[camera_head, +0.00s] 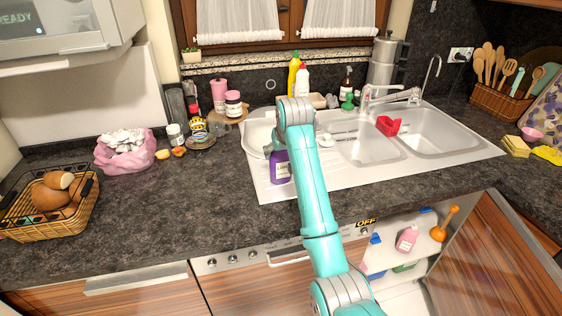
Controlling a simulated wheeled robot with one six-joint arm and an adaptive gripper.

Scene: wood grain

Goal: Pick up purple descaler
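A purple bottle (280,168), likely the descaler, stands upright on the left end of the steel sink's drainboard. It has a pale label and a dark cap area near its top. My teal and grey arm reaches up from the bottom of the camera_head view and passes just right of the bottle, covering its right edge.
A double sink (370,150) lies right of my arm. A bread basket (45,230) and a pink bag (125,158) stand at left. Bottles crowd the back near the window. An open cabinet below holds a pink bottle (407,238). The counter's left middle is clear.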

